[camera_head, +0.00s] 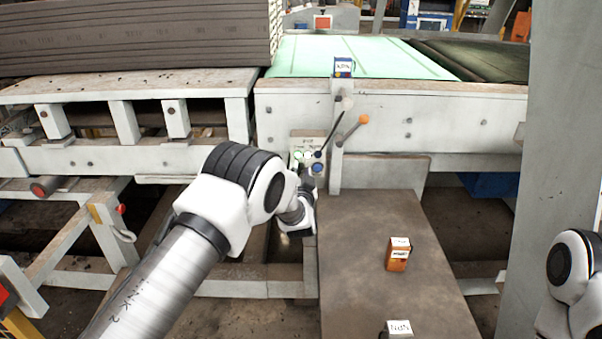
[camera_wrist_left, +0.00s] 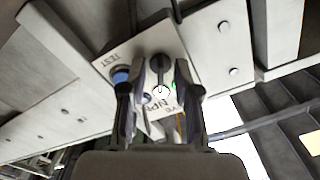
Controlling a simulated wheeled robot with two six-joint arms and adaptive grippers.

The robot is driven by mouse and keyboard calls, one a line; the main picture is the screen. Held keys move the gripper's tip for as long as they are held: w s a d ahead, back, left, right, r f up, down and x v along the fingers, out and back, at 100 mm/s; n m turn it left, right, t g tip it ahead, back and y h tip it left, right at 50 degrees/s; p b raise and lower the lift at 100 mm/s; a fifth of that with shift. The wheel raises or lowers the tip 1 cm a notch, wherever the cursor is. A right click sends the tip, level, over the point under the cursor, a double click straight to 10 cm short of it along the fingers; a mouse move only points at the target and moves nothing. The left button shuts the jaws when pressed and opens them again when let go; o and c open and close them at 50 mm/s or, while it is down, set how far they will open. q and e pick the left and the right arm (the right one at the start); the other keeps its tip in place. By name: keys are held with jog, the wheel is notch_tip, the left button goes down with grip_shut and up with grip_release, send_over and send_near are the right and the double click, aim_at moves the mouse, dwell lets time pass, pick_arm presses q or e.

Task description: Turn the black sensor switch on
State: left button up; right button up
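A pale control panel (camera_head: 308,142) is fixed to the front of the conveyor frame, with a blue button (camera_head: 318,168) and small green lights. In the left wrist view the panel (camera_wrist_left: 197,53) fills the middle, its blue button (camera_wrist_left: 120,75) left of the fingers. A black switch lever (camera_wrist_left: 159,61) shows between the fingertips. My left gripper (camera_wrist_left: 163,78) is open, its fingers either side of the lever; I cannot tell whether they touch it. In the head view my left gripper (camera_head: 304,196) is at the panel's lower edge, its fingertips hard to make out. My right gripper is out of view.
An orange-knobbed lever (camera_head: 363,119) sticks out right of the panel. A vertical post (camera_head: 337,160) stands beside it. An orange box (camera_head: 398,256) rests on a brown plate (camera_head: 360,225) below. A grey column (camera_head: 555,130) stands at right. A green belt (camera_head: 350,55) runs above.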

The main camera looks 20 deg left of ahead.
pick_arm(q)
jog(key=shift+s, duration=0.1)
jog(key=v, duration=1.2)
